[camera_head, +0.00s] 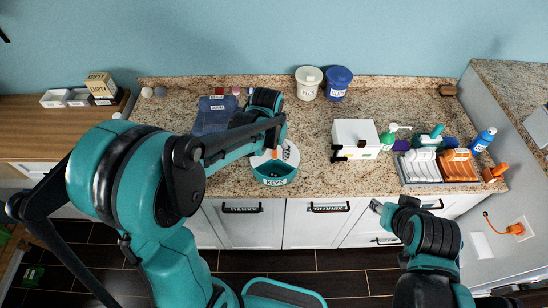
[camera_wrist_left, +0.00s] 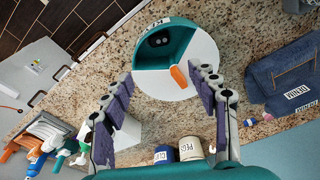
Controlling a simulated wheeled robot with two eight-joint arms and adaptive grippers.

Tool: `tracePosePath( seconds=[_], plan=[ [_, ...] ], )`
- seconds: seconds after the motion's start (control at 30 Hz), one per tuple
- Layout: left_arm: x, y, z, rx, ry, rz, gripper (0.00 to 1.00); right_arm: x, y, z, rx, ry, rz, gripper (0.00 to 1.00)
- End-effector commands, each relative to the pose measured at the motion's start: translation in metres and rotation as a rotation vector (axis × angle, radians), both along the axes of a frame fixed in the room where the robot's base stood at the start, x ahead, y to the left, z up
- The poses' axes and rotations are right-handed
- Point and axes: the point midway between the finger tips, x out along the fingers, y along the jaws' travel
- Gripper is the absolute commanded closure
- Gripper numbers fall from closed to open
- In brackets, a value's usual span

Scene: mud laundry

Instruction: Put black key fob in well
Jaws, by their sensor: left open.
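The round dish is teal and white with a KEYS label (camera_head: 274,178); it stands near the counter's front edge. In the left wrist view its teal well (camera_wrist_left: 149,60) holds a small black object (camera_wrist_left: 158,40), which looks like the key fob. In the head view the left gripper (camera_head: 275,140) partly hides the dish. My right gripper (camera_head: 378,207) is low in front of the cabinets; its jaws are unclear.
A blue denim bin (camera_head: 212,114) stands left of the dish. A white box (camera_head: 355,131) is to the right, then a rack (camera_head: 422,170) with white and orange items. White (camera_head: 308,84) and blue (camera_head: 338,84) tubs stand at the back. Counter between dish and box is clear.

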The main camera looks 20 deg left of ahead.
Motion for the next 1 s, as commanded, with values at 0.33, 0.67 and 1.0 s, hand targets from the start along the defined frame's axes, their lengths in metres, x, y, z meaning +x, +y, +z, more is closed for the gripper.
tracePosePath(
  seconds=[0.33, 0.67, 1.0],
  plan=[
    [-0.014, 0.003, 0.038, -0.001, -0.027, 0.007, 0.41, 0.0, 0.0, 0.004, 0.0, 0.0, 0.0, 0.6],
    [-0.093, 0.017, 0.093, -0.013, -0.264, 0.065, 0.41, 0.0, 0.0, 0.004, 0.0, 0.0, 0.0, 0.6],
    [-0.148, 0.025, 0.098, -0.025, -0.453, 0.107, 0.41, 0.0, 0.0, 0.004, 0.0, 0.0, 0.0, 0.6]
  ],
)
